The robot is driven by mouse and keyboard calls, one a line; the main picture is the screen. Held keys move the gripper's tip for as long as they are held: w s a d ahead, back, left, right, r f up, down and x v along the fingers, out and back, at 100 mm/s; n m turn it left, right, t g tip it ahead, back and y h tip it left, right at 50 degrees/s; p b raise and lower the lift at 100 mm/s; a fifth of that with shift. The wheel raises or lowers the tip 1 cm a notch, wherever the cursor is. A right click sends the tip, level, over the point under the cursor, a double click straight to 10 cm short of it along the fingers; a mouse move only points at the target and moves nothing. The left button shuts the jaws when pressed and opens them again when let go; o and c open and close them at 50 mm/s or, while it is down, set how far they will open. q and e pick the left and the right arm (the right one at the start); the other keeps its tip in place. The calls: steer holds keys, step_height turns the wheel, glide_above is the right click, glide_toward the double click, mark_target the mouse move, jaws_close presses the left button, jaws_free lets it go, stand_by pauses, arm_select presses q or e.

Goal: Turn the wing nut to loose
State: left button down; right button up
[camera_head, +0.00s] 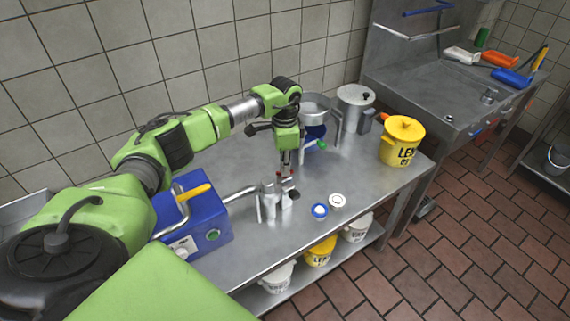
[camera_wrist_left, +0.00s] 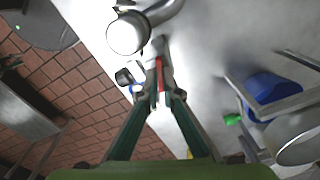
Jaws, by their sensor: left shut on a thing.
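My left gripper (camera_head: 285,177) points down at the upright metal pipe fitting (camera_head: 268,201) at the end of the pipe from the blue machine (camera_head: 205,215). In the left wrist view the gripper (camera_wrist_left: 161,98) has its fingers close together on a small part, with a red strip just beyond the tips. The wing nut is too small and covered by the fingers to make out clearly. The round end of the fitting (camera_wrist_left: 127,34) shows beside the fingers. My right gripper is in neither view.
A blue-lidded jar (camera_head: 319,211) and a white-lidded jar (camera_head: 337,201) stand right of the fitting. A yellow bucket (camera_head: 402,142), a metal pot (camera_head: 355,105) and a hopper on a blue base (camera_head: 314,133) stand behind. The table's front right is mostly clear.

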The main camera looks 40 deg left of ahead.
arm_select(q)
steer(key=shift+a+r+n, duration=0.1)
steer(key=shift+n, duration=0.3)
steer(key=c, duration=2.2)
jaws_free()
steer(key=shift+c, duration=0.2)
steer(key=shift+r, duration=0.15)
step_height(320, 180, up, 12)
steer(key=shift+f, duration=0.2)
